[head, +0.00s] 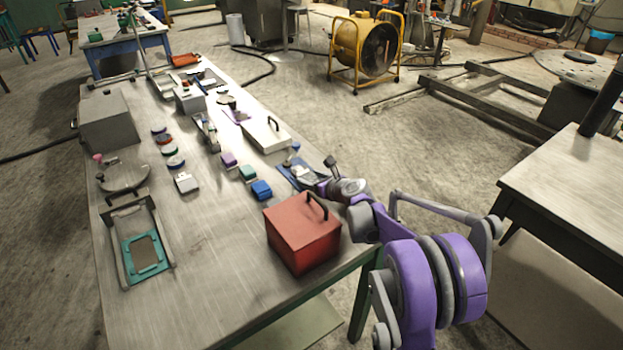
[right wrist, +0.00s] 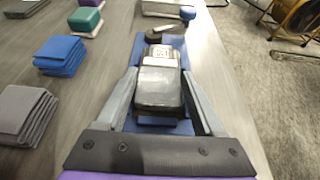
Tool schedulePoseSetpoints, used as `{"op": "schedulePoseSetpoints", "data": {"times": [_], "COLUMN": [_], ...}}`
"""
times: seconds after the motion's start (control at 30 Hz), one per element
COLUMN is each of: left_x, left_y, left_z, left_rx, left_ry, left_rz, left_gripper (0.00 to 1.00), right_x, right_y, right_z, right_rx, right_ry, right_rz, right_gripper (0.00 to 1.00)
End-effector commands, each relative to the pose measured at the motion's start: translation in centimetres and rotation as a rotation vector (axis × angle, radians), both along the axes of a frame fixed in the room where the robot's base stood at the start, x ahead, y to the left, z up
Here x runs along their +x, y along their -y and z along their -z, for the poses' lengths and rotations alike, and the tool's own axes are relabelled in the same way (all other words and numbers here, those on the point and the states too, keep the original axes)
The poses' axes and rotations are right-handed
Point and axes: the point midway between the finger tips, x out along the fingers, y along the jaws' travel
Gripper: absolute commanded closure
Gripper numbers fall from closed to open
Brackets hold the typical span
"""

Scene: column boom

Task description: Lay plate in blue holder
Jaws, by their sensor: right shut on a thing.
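My right gripper (head: 322,184) is over the right edge of the long table, at a blue holder (head: 287,172). In the right wrist view the two fingers (right wrist: 164,97) close on a grey, glossy, rounded-corner piece (right wrist: 160,87), which I take for the plate. Blue of the holder (right wrist: 172,42) shows beyond it and below it. A dark part with a pale label sits just past the piece; I cannot tell whether it belongs to the piece or the holder. Whether the piece touches the holder is unclear. My left gripper is not in view.
A red box (head: 300,238) with a black handle stands near my right arm. Stacked blue cloth-like pieces (head: 261,190) and a green one (head: 247,173) lie left of the holder. A white case (head: 265,135) lies behind.

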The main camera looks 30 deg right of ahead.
Motion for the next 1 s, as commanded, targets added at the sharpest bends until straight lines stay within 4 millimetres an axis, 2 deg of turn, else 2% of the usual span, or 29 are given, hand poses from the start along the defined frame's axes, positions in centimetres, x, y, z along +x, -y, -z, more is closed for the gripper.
{"op": "schedulePoseSetpoints", "data": {"times": [0.03,0.07,0.2,0.23,0.57,0.63,0.77,1.0], "left_x": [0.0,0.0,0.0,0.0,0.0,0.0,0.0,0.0], "left_y": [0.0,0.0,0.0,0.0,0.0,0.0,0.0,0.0], "left_z": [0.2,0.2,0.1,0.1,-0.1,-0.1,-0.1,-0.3], "left_rx": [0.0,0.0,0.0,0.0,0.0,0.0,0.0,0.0], "left_ry": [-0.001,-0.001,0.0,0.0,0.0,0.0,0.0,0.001], "left_rz": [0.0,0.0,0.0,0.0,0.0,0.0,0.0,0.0], "left_gripper": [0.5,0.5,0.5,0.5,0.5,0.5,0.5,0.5], "right_x": [0.0,0.0,0.0,0.0,0.0,-0.6,-2.7,-7.5], "right_y": [0.0,0.0,0.0,0.0,0.0,0.1,0.2,0.7], "right_z": [0.2,0.3,0.2,0.2,-0.2,-0.4,-1.2,-3.2], "right_rx": [0.001,0.0,0.0,0.0,0.0,0.0,-0.001,-0.001], "right_ry": [0.001,0.0,0.0,0.0,0.0,0.0,0.0,0.0], "right_rz": [0.001,0.0,0.0,0.0,0.0,0.002,0.002,0.003], "right_gripper": [1.0,0.29,0.04,0.01,0.01,0.01,0.01,0.01]}}
